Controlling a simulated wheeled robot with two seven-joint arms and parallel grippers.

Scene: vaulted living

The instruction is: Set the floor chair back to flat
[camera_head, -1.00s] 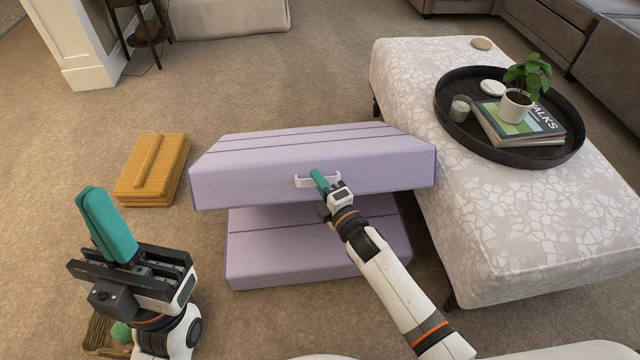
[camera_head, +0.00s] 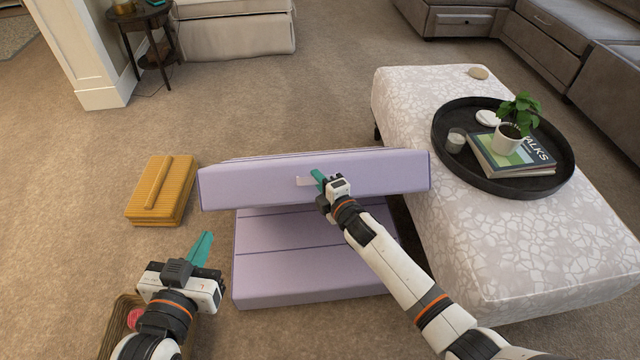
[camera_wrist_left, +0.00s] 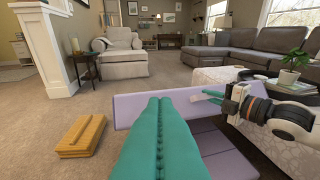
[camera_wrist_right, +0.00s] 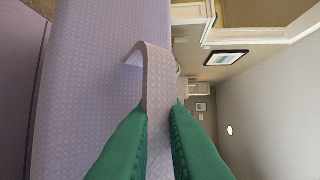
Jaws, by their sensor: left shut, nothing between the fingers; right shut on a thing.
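The lavender floor chair has a seat (camera_head: 300,270) flat on the carpet and a back (camera_head: 370,175) raised above it, tilted up, with its edge facing me. A pale strap handle (camera_head: 304,181) is on that edge. My right gripper (camera_head: 319,178) is shut on the handle; the right wrist view shows the handle (camera_wrist_right: 158,80) between its green fingers. My left gripper (camera_head: 203,245) is shut and empty, in front of the chair and to its left, touching nothing. The left wrist view shows its fingers (camera_wrist_left: 160,130) together and the chair back (camera_wrist_left: 135,108) beyond.
A patterned ottoman (camera_head: 540,260) stands close on the chair's right, with a black tray (camera_head: 450,165) of books, a plant and a candle on it. A yellow slatted block (camera_head: 160,190) lies to the left. A basket (camera_head: 115,325) is at front left. Carpet behind the chair is clear.

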